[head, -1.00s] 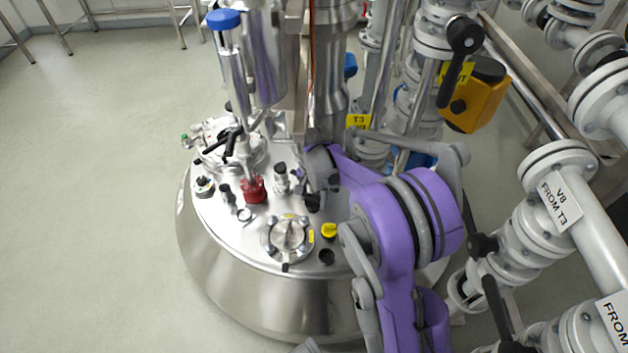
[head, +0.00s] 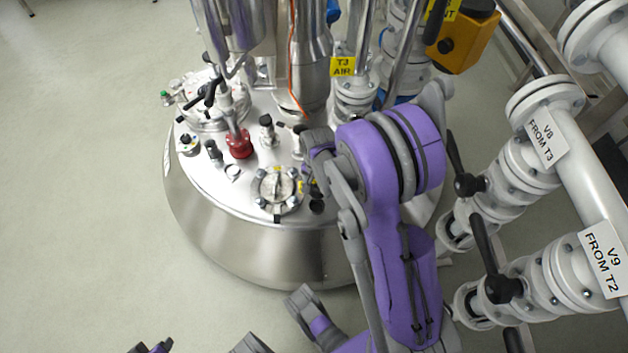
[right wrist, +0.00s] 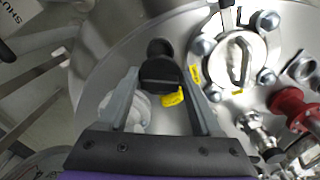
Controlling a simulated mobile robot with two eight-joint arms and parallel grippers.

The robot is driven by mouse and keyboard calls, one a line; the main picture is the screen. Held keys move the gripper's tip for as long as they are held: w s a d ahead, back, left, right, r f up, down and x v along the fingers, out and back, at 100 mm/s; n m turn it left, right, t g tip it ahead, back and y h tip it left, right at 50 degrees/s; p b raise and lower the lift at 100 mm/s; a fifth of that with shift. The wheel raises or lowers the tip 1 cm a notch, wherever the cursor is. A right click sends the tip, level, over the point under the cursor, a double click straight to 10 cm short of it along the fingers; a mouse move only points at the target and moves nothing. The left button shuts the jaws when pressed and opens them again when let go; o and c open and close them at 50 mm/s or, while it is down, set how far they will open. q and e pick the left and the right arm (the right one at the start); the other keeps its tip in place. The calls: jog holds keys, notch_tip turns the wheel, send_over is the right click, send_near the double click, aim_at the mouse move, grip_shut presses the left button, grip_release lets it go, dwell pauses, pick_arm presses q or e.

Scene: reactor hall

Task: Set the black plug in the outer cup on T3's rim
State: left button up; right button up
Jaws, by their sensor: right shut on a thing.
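The black plug (right wrist: 160,72) is between the two fingers of my right gripper (right wrist: 161,80) in the right wrist view, held over the tank lid. In the head view my right gripper (head: 308,182) is over the lid's near right part, and my arm hides most of it and the plug. A dark round cup (head: 316,207) sits by the near rim of tank T3 (head: 250,240); a dark round shape (right wrist: 159,47) shows just beyond the plug in the wrist view. I cannot tell whether plug and cup touch. Only small parts of my left gripper (head: 150,347) show at the bottom edge.
A yellow piece (right wrist: 172,97) lies beside and partly behind the plug. A bolted round flange (head: 278,190) and a red fitting (head: 239,145) stand on the lid. White valves and pipes (head: 540,140) fill the right side. The floor at left is clear.

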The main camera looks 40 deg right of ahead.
jog(key=shift+f+b, duration=2.6)
jog(key=shift+f, duration=1.25)
jog(key=o, duration=1.4)
notch_tip(320, 180, up, 11)
jog(key=p, duration=0.3)
jog(key=shift+f+p, duration=0.1)
jog(key=shift+p, duration=0.2)
